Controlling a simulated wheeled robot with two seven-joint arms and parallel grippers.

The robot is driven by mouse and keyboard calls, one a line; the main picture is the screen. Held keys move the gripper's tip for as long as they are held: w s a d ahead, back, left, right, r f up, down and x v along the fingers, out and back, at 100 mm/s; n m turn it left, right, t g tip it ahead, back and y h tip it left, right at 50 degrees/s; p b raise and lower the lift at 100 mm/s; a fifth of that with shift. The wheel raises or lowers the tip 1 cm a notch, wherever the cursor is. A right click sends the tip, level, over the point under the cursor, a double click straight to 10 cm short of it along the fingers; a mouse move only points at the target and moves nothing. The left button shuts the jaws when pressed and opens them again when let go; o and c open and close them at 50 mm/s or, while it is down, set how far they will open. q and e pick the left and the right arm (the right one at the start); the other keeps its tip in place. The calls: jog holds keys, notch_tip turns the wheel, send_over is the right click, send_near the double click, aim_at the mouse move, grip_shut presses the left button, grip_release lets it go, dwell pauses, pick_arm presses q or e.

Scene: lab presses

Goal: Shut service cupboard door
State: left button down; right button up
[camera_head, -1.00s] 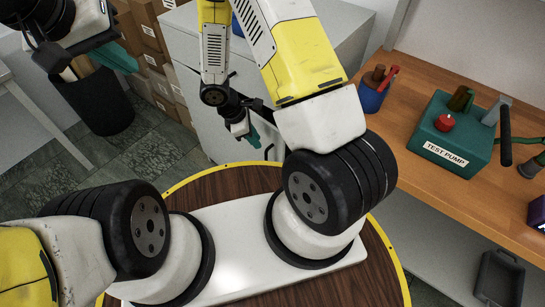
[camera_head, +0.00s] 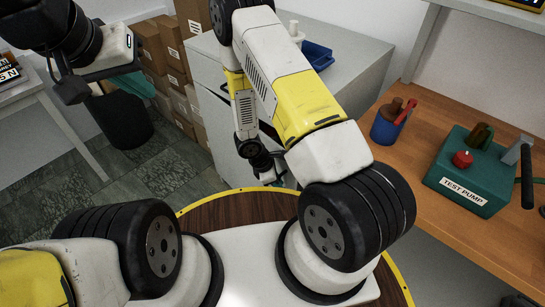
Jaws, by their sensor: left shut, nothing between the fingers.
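The grey cupboard (camera_head: 350,62) stands beyond my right arm. Its front (camera_head: 212,105) faces left, and my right arm covers much of it. I cannot tell how far its door stands open. My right gripper (camera_head: 282,178) hangs low near the cupboard front. My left gripper (camera_head: 138,82) is at the upper left, over a black bin, apart from the cupboard. Its teal fingers are partly hidden by the wrist, shut and empty.
A blue tray (camera_head: 318,55) lies on the cupboard top. A wooden bench (camera_head: 400,160) at right holds a green test pump (camera_head: 474,172) and a blue pot (camera_head: 387,125). The black bin (camera_head: 122,125) and stacked cartons (camera_head: 152,45) stand at left. Tiled floor (camera_head: 160,175) is open between.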

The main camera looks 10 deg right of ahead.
grip_shut()
dwell(1.4)
